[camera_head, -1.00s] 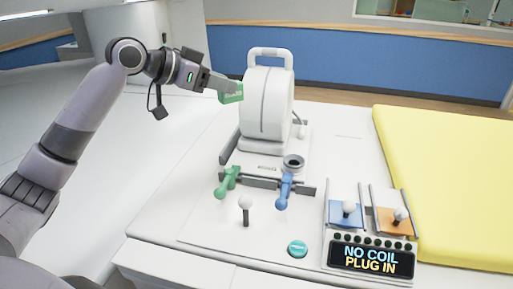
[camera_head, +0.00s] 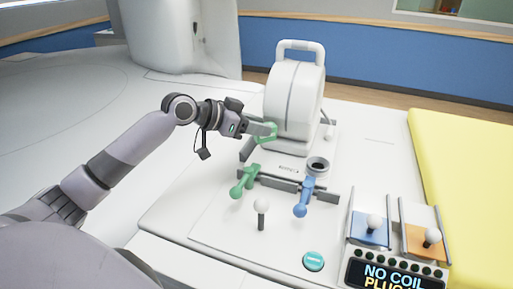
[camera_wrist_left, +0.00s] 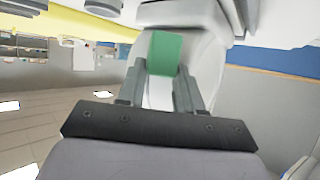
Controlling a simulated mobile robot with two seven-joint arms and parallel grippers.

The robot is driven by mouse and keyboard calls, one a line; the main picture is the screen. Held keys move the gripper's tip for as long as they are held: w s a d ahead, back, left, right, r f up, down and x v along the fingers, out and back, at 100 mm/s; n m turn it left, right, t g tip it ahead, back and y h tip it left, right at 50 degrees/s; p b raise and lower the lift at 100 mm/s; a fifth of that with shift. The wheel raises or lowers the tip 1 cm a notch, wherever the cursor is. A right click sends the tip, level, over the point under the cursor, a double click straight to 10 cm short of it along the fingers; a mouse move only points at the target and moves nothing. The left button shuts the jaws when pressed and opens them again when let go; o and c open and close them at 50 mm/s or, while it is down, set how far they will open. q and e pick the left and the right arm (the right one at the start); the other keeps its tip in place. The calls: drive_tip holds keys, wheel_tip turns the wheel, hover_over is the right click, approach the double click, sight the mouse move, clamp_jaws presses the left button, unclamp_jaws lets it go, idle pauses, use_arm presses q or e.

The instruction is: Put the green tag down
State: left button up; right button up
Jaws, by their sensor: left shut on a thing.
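The green tag (camera_head: 266,131) is at the tip of my left gripper (camera_head: 262,128), beside the left side of the white ring-shaped magnet (camera_head: 293,100). In the left wrist view the green tag (camera_wrist_left: 166,54) sits between the two grey fingers, and the left gripper (camera_wrist_left: 160,82) is shut on it. The white magnet body lies close behind it in that view. From the head view I cannot tell whether the tag touches the magnet. My right gripper is not in view.
On the white table stand a green lever (camera_head: 243,182), a blue lever (camera_head: 304,198), a white-knobbed stick (camera_head: 262,210) and a teal button (camera_head: 313,261). Blue and orange switches (camera_head: 371,228) sit above a display (camera_head: 392,272). A yellow pad (camera_head: 465,165) covers the right.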

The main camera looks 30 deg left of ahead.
use_arm(q)
drive_tip(key=shift+f, duration=3.15)
drive_tip(key=o, duration=1)
drive_tip(key=shift+f, duration=0.1)
drive_tip(key=shift+o, duration=0.2)
drive_tip(key=b+v, duration=0.1)
drive_tip(key=v, duration=1.1)
